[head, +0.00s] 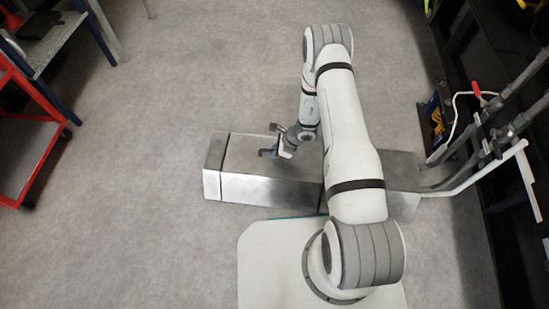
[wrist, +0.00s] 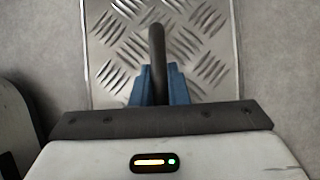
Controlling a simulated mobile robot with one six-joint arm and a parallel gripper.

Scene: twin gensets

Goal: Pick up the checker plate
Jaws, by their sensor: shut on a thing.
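The checker plate (wrist: 207,60) is bright metal with a raised tread pattern and fills the top middle of the wrist view. A dark bar-like handle (wrist: 157,45) stands over it. The blue fingers of my gripper (wrist: 159,85) are shut on this handle, one on each side. In the head view my gripper (head: 271,153) is over the left part of a long, low metal run (head: 265,188) on the floor. The tread pattern cannot be made out there, and my arm hides part of the run. I cannot tell whether the plate is lifted or resting.
A red cart (head: 22,150) and a blue-framed bench (head: 75,45) stand at the left. At the right are grey pipes (head: 500,125), a white cable (head: 455,125) and dark equipment (head: 485,60). The grey floor (head: 190,80) between is clear.

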